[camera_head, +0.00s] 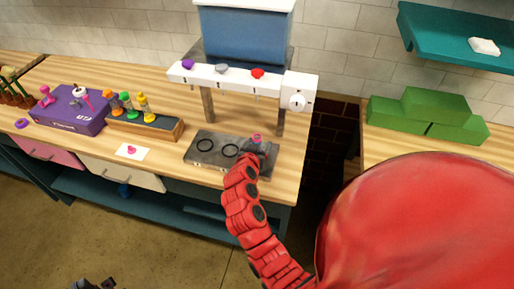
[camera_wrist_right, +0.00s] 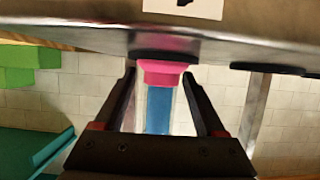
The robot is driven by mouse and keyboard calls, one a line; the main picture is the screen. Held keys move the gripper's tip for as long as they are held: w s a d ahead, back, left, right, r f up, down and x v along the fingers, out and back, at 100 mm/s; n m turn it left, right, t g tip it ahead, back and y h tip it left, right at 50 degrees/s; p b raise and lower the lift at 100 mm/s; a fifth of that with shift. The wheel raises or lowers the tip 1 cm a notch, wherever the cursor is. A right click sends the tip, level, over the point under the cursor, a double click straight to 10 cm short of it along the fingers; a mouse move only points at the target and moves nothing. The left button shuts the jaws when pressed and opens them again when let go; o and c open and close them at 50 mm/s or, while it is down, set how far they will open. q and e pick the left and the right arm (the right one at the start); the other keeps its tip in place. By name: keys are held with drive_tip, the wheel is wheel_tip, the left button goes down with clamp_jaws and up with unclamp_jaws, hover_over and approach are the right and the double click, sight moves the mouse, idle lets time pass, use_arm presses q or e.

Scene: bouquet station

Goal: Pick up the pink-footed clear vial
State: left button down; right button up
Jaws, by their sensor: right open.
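The pink-footed clear vial (camera_wrist_right: 158,98) stands between the two fingers of my right gripper (camera_wrist_right: 160,108) in the right wrist view, its pink foot against the metal plate. That view looks upside down. Blue shows through the clear wall. The fingers are open, one on each side of the vial. In the head view, my right gripper (camera_head: 260,151) is at the right end of the grey plate (camera_head: 212,161), with a small pink rim of the vial (camera_head: 257,138) just beyond it. My left gripper (camera_head: 93,284) shows only partly at the bottom edge.
A white dispenser bar (camera_head: 225,78) with coloured knobs and a blue tank (camera_head: 245,35) stands over the plate. A purple box (camera_head: 68,112) and a wooden rack of coloured bottles (camera_head: 150,123) are to the left. Green blocks (camera_head: 425,117) sit on the right counter.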

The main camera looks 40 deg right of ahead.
drive_tip(key=shift+w+f, duration=0.1)
clamp_jaws()
idle(0.3)
